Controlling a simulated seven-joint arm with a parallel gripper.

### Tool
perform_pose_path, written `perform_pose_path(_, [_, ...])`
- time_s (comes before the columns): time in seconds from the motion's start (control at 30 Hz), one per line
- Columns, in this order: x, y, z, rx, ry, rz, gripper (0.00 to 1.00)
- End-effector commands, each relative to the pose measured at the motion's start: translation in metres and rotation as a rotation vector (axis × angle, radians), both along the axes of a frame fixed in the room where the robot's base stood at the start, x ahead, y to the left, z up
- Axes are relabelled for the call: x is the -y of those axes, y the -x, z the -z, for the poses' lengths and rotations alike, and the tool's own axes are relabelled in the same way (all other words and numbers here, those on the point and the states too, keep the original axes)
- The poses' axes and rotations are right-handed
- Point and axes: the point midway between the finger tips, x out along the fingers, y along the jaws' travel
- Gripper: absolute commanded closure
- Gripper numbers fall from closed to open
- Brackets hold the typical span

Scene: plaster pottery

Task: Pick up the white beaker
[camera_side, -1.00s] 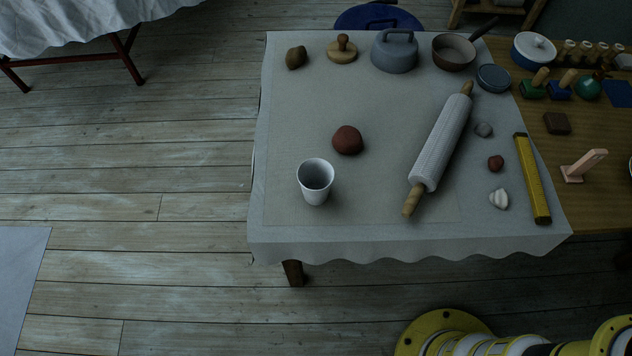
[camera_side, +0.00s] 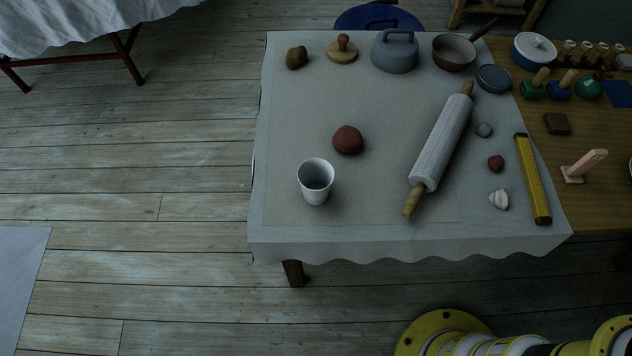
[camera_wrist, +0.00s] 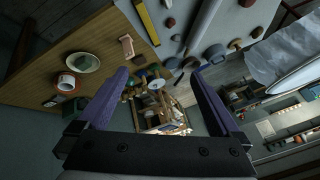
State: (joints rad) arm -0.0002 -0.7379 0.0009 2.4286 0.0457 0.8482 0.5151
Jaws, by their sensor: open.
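The white beaker (camera_side: 315,182) stands upright on the cloth-covered table (camera_side: 290,233), near its front left part in the side view. Its open mouth faces up and nothing touches it. My gripper (camera_wrist: 160,80) shows in the wrist view with its two purple-sided fingers wide apart and nothing between them. In the side view the gripper is out of frame. I cannot make out the beaker in the wrist view.
A red-brown clay ball (camera_side: 348,140) lies just behind and right of the beaker. A textured rolling pin (camera_side: 442,142) lies to its right, then small lumps and a yellow ruler (camera_side: 532,178). A grey lidded pot (camera_side: 395,52) and a pan (camera_side: 454,51) stand at the back.

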Motion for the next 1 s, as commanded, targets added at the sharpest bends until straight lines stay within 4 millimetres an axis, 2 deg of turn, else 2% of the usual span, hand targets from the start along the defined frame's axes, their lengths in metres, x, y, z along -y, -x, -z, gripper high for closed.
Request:
perform_pose_path(0.03, [-0.004, -0.014, -0.012, 0.015, -0.078, 0.085, 0.00])
perform_pose_path(0.17, [-0.022, -0.055, -0.039, 0.022, -0.308, 0.300, 0.00])
perform_pose_path(0.3, [-0.056, -0.110, -0.057, -0.029, -0.556, 0.507, 0.00])
perform_pose_path(0.4, [-0.089, -0.150, -0.060, -0.095, -0.708, 0.640, 0.00])
perform_pose_path(0.5, [-0.126, -0.186, -0.055, -0.177, -0.826, 0.755, 0.00])
perform_pose_path(0.67, [-0.196, -0.232, -0.028, -0.317, -0.949, 0.914, 0.00])
perform_pose_path(0.8, [-0.264, -0.256, 0.012, -0.442, -0.993, 1.027, 0.00])
perform_pose_path(0.87, [-0.294, -0.261, 0.034, -0.492, -0.991, 1.063, 0.00])
perform_pose_path(1.0, [-0.362, -0.257, 0.097, -0.593, -0.942, 1.108, 0.00])
